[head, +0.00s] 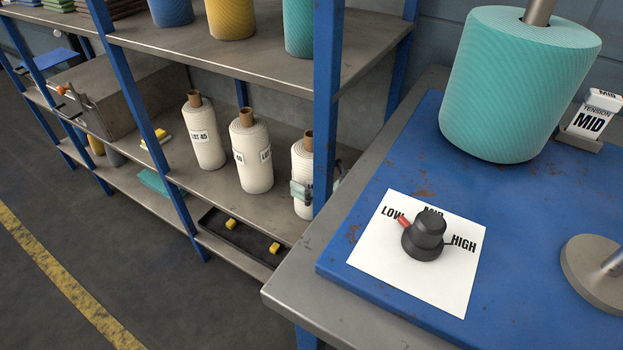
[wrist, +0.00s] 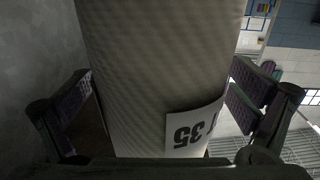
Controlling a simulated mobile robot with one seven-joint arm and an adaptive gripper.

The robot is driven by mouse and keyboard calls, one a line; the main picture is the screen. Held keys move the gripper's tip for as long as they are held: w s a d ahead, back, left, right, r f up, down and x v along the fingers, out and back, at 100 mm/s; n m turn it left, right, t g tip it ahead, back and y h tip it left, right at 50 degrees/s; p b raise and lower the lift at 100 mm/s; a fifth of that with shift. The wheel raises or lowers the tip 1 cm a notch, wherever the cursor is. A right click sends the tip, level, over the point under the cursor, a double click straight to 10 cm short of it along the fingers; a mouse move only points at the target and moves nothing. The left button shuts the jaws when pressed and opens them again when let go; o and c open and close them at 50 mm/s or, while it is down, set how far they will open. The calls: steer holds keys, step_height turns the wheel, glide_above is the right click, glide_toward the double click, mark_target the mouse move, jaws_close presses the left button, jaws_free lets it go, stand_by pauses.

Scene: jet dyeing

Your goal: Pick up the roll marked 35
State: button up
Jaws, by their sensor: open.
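The roll marked 35 (wrist: 150,70) is a cream, textured cylinder filling the middle of the wrist view. Its white label with "35" appears upside down near the bottom. My gripper (wrist: 162,105) is open, with one finger on each side of the roll. A gap shows at the right finger; contact at the left is hard to tell. In the head view this roll (head: 302,160) stands upright on the middle shelf, rightmost of three, partly hidden by a blue post. A finger of my gripper shows at its lower left, and its label is not readable there.
Rolls marked 45 (head: 204,135) and 40 (head: 250,155) stand to the left on the same shelf (head: 220,203). The blue post (head: 327,100) and a table with a knob (head: 425,236) stand close on the right. Coloured rolls sit on the shelf above.

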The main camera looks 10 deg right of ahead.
steer(key=c, duration=1.6)
